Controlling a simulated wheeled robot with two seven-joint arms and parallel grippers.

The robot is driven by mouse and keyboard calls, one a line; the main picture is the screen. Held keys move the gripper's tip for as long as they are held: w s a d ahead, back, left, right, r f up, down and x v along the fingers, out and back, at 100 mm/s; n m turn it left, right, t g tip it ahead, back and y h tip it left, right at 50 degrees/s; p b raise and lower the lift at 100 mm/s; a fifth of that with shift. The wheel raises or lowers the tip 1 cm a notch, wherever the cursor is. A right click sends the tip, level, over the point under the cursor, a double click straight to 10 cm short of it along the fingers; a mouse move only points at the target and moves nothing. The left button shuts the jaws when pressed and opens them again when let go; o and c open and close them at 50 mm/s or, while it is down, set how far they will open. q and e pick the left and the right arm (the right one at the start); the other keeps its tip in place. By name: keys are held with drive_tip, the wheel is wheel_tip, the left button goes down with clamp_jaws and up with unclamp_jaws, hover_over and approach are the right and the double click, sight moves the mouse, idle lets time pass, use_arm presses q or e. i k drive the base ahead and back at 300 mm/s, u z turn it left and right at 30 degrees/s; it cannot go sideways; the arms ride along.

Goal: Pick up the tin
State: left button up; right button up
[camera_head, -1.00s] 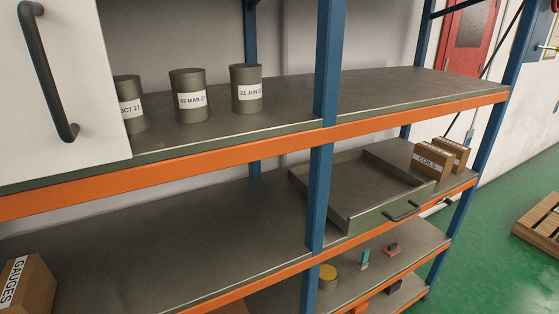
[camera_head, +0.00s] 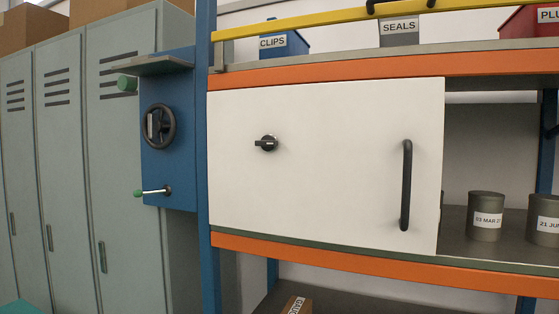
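A grey-green tin (camera_head: 486,217) labelled "03 MAR 2…" stands upright on the middle shelf, right of the white panel. A second tin (camera_head: 544,222), labelled "21 JUN…", stands to its right and is cut off by the picture edge. A thin sliver of another tin shows at the right edge of the white panel (camera_head: 320,165), which hides the rest of it. The panel has a black knob (camera_head: 268,143) and a black upright handle (camera_head: 406,186). Neither of my grippers is in view.
Above are bins marked "CLIPS" (camera_head: 284,40) and "SEALS" (camera_head: 399,33), a red bin (camera_head: 530,21) and a yellow bar (camera_head: 330,24). Grey lockers (camera_head: 60,150) and a blue unit with a handwheel (camera_head: 159,125) stand left. A "GAUGES" box (camera_head: 290,305) sits below.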

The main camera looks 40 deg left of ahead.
sight(484, 208)
drive_tip(key=z, duration=0.2)
drive_tip(key=k, duration=0.1)
drive_tip(key=u, duration=1.4)
drive_tip(key=i, duration=0.5)
drive_tip(key=u, duration=1.35)
drive_tip(key=k, duration=0.95)
drive_tip(key=z, duration=1.8)
drive_tip(key=i, duration=0.5)
